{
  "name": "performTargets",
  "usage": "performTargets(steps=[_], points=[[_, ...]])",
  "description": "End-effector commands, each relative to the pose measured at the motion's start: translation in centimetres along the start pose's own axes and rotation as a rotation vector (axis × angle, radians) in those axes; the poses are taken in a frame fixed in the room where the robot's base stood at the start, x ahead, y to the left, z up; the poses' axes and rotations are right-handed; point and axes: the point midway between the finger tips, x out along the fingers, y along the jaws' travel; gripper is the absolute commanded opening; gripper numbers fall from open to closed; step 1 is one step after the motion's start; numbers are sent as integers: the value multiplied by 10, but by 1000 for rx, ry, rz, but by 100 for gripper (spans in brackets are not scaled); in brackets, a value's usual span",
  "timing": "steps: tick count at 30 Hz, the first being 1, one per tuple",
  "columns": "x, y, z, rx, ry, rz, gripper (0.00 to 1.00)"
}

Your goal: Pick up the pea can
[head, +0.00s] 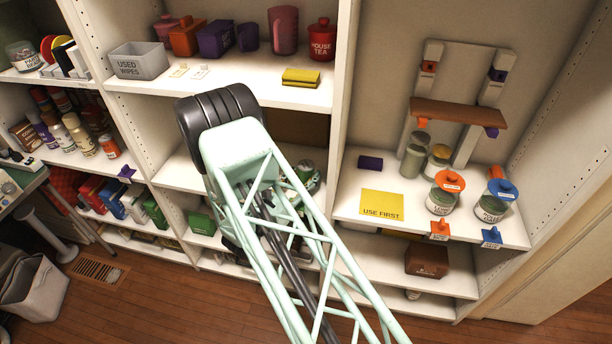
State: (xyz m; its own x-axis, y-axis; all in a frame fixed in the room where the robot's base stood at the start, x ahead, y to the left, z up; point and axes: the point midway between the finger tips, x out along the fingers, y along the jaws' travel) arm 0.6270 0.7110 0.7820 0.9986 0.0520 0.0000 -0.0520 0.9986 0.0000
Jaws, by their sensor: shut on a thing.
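My arm's pale green lattice link rises from the bottom and ends in a dark rounded joint in front of the middle shelves. No can that I can read as the pea can shows.
The right shelf holds a yellow USE FIRST card (382,203), a jar with an orange lid (440,200) and a jar with a blue lid (491,207). A grey USED WIPES bin (138,61) and a red tea canister (322,40) stand above. White uprights (345,75) divide the bays.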

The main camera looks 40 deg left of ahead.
Motion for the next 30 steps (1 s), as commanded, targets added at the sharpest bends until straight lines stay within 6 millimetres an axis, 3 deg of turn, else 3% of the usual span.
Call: performTargets(steps=[14, 26, 30], points=[[0, 0, 5, 1, -1, 0, 16], [0, 0, 40, 1, -1, 0, 16], [-21, 3, 38, 0, 0, 2, 16]])
